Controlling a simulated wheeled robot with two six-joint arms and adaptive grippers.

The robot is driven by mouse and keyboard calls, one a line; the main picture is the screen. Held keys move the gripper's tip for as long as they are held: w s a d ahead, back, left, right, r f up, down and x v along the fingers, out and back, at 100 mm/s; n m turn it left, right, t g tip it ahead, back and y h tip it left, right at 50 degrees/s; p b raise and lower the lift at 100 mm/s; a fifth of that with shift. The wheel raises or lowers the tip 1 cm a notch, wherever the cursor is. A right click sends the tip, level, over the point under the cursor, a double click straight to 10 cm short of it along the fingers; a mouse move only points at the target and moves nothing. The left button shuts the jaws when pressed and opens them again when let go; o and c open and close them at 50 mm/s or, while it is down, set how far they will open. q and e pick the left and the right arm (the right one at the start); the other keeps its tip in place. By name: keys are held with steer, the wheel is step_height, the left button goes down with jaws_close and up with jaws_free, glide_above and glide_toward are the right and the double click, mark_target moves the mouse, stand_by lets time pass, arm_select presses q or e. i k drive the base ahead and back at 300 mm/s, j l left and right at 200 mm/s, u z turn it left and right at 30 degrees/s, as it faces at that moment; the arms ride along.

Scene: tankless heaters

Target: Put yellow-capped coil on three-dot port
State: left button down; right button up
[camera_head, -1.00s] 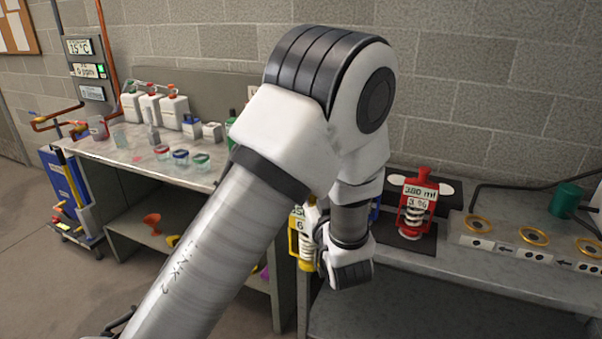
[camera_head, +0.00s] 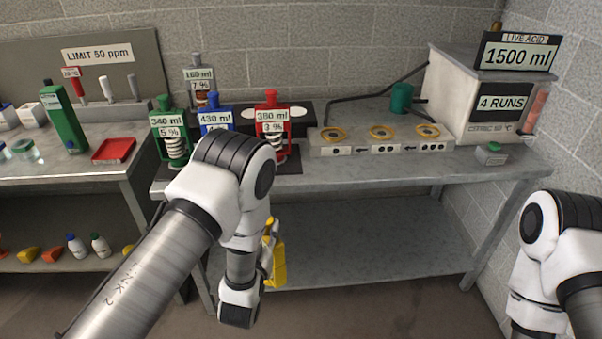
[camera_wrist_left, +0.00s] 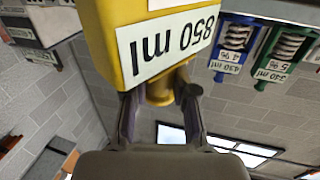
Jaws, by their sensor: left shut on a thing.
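The yellow coil unit (camera_head: 278,262) hangs in front of the bench edge, partly hidden by my left arm. In the left wrist view its yellow body (camera_wrist_left: 112,28) carries an 850 ml label. My left gripper (camera_wrist_left: 160,98) is shut on its yellow neck; in the head view the jaws (camera_head: 268,250) are mostly hidden behind the wrist. The three-dot port (camera_head: 427,131) is the rightmost of three gold-ringed ports on the bench block, its ring clear. The two-dot port (camera_head: 381,131) and one-dot port (camera_head: 333,134) are left of it. My right gripper is out of view.
Red (camera_head: 270,118), blue (camera_head: 214,118), green (camera_head: 168,135) and grey (camera_head: 198,82) coil units stand left of the ports. A white acid heater (camera_head: 480,95) stands behind right, with a green-button box (camera_head: 491,154) before it. The bench front is clear.

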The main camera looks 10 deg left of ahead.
mark_target(428, 132)
steer(key=i+l, duration=0.15)
steer(key=l, duration=0.25)
steer(key=i+l, duration=0.1)
steer(key=l, duration=0.3)
steer(key=i+l, duration=0.15)
steer(key=l, duration=0.2)
steer(key=i+l, duration=0.15)
steer(key=l, duration=0.25)
